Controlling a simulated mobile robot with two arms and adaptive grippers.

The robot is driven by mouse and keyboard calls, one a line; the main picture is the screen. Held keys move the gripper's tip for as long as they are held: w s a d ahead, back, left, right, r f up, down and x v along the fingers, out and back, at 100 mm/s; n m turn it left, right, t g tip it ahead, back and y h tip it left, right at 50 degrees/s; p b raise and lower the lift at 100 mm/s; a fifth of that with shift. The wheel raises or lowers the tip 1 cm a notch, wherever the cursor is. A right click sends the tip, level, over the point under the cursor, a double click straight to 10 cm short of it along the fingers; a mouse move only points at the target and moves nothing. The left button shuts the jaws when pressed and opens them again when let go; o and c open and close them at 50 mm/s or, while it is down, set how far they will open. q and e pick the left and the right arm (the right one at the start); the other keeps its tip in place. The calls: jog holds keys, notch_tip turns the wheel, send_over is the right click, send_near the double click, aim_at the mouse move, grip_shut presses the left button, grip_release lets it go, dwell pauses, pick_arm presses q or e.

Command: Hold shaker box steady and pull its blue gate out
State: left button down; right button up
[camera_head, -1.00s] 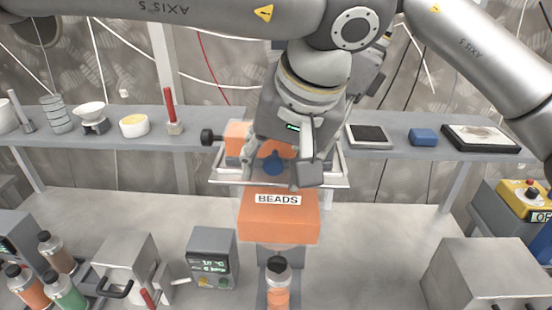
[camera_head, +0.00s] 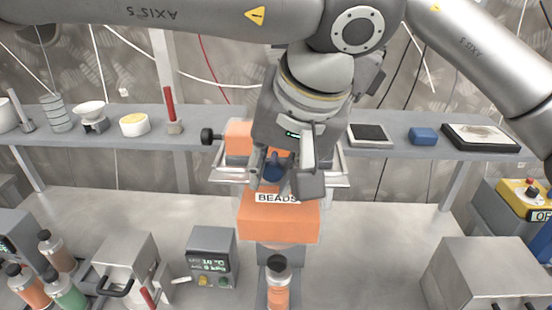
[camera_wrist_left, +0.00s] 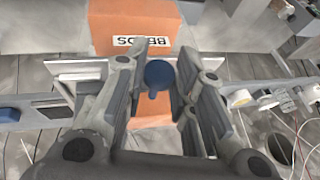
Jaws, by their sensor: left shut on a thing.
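The shaker box (camera_head: 279,225) is orange with a white BEADS label. It stands at the middle of the bench and shows upside down in the left wrist view (camera_wrist_left: 112,32). The blue gate shows as a round blue knob (camera_head: 273,172) on the box's far side; it also shows in the left wrist view (camera_wrist_left: 159,75). My left gripper (camera_head: 277,180) reaches down from above and is shut on the blue knob, one finger on each side. Its fingers (camera_wrist_left: 160,88) frame the knob in the wrist view. The rest of the gate is hidden. My right gripper is out of view.
A grey shelf (camera_head: 120,141) runs behind the box, bearing small dishes and a blue block (camera_head: 423,136). A grey display unit (camera_head: 212,255) and a bottle (camera_head: 278,283) stand close to the box. The bench to its right is clear up to a grey cabinet (camera_head: 483,273).

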pick_arm(q)
jog(key=shift+s, duration=0.15)
jog(key=c, duration=1.2)
grip_release()
jog(key=v, duration=1.2)
